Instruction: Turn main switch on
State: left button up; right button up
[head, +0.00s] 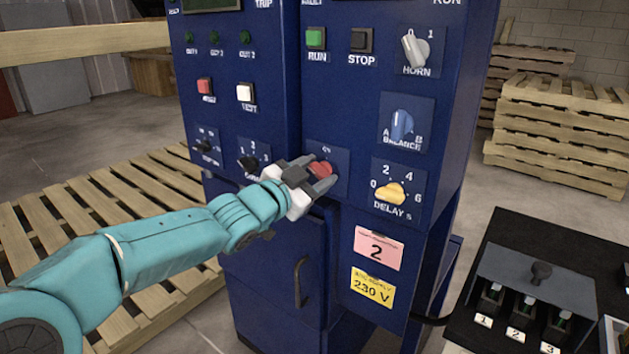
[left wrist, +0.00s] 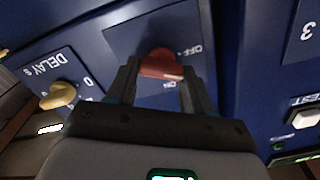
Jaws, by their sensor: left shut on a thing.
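The main switch is a red rotary knob (head: 321,170) on a plate low on the blue control cabinet's right-hand panel. In the left wrist view the red knob (left wrist: 162,64) sits between the fingers, with OFF and ON marks on its plate. My left gripper (head: 322,178) comes in from the left and is shut on the red knob. The fingers hide part of the knob and its plate in the head view. I cannot tell exactly which mark the knob points to. My right gripper is not in view.
A yellow delay knob (head: 390,193), a blue balance knob (head: 402,125) and a grey horn knob (head: 415,50) are to the right. A black selector knob (head: 249,163) is close left. A dark box with numbered slots (head: 537,280) stands at lower right. Wooden pallets (head: 560,130) stand behind.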

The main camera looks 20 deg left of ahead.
pick_arm(q)
jog(key=m+b, duration=0.1)
jog(key=m, duration=0.1)
jog(key=m+b, duration=0.1)
jog(key=m, duration=0.1)
jog(key=m+b, duration=0.1)
jog(key=m, duration=0.1)
jog(key=shift+d+f+m, duration=0.1)
jog(key=shift+f+m, duration=0.15)
jog(key=shift+m, duration=0.05)
jog(key=m+b, duration=0.1)
jog(key=m, duration=0.4)
jog(key=shift+m+b, duration=0.3)
jog(key=shift+b, duration=0.1)
jog(key=o, duration=1)
jog(key=shift+o, duration=0.2)
jog(key=shift+s, duration=0.1)
